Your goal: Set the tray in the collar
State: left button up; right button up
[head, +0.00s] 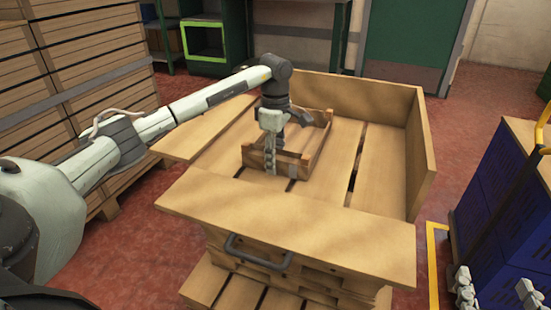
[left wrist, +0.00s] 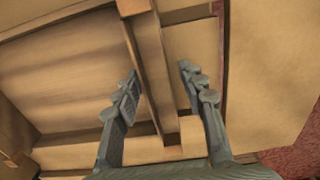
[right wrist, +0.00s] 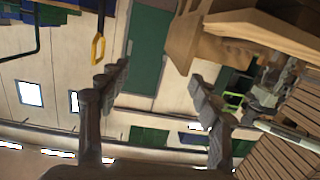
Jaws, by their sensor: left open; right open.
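The tray (head: 318,152), a small wooden open box, lies inside the wooden collar (head: 290,228), on the slatted floor toward its left side. It looks flat, but its contact with the slats is partly hidden. My left gripper (head: 270,165) is over the tray's near-left side. In the left wrist view, the left gripper's fingers (left wrist: 157,75) are open, with a tray wall (left wrist: 150,65) between them and gaps beside it. My right gripper (head: 497,288) is open and empty at the bottom right, outside the collar; its fingers also show in the right wrist view (right wrist: 158,75).
The collar's front board carries a dark handle (head: 255,255), and its right board (head: 420,155) stands high. Stacked wooden crates (head: 90,70) stand at left. Blue boxes (head: 500,205) and a yellow rail (head: 435,265) are at right. The slats right of the tray are bare.

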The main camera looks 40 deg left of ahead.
pick_arm(q)
notch_tip(320, 180, up, 12)
jog(key=p, duration=0.1)
pick_arm(e)
jog(key=s+d+f+g+h, duration=0.1)
jog(key=d+f+g+h, duration=0.1)
jog(key=f, duration=0.4)
jog(key=shift+s+d+g, duration=0.15)
jog(key=shift+d+g, duration=0.35)
jog(key=shift+d, duration=0.4)
pick_arm(q)
jog(key=shift+d, duration=0.1)
